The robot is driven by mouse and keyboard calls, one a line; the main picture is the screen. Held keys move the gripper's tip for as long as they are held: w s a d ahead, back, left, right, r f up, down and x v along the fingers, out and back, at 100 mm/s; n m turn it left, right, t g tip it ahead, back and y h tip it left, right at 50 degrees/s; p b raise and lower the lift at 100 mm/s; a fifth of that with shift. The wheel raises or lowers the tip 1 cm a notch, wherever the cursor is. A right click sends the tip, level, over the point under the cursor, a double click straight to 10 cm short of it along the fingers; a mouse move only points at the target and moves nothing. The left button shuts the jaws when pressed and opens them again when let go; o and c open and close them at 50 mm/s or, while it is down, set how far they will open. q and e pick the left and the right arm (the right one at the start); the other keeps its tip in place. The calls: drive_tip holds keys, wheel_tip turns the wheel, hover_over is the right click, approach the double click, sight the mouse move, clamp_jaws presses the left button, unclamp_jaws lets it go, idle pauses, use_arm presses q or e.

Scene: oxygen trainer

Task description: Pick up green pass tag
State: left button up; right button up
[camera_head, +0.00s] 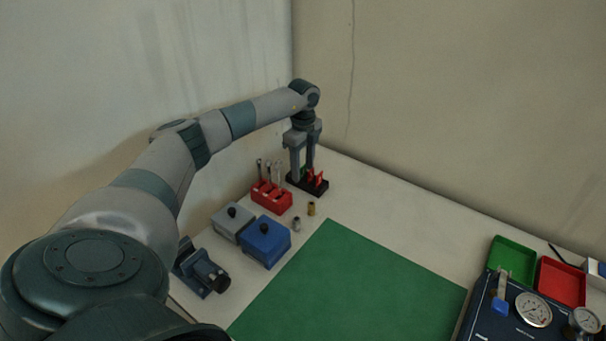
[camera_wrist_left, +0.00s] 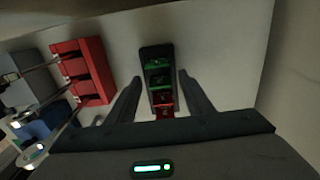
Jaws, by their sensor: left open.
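Green pass tags (camera_wrist_left: 158,68) stand in a black rack (camera_wrist_left: 150,50), with red tags (camera_wrist_left: 164,111) in the same rack, nearer my palm in the left wrist view. In the head view, the black rack (camera_head: 293,182) stands at the far corner of the table with red tags (camera_head: 317,177) at its right; a small bit of green (camera_head: 304,171) shows between my fingers. My left gripper (camera_head: 302,174) points down over the rack. In the left wrist view its open fingers (camera_wrist_left: 158,78) lie on either side of the rack, with nothing visibly held. My right gripper is not in view.
A red holder (camera_head: 271,197) with several upright tools stands close left of the rack. Grey (camera_head: 232,222) and blue (camera_head: 264,243) boxes and small fittings (camera_head: 311,209) are nearer. A green mat (camera_head: 350,290) lies clear. Walls stand close behind the rack.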

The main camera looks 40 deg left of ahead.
use_arm(q)
drive_tip(key=c, duration=1.1)
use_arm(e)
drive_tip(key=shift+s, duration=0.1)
use_arm(q)
drive_tip(key=shift+r, duration=0.1)
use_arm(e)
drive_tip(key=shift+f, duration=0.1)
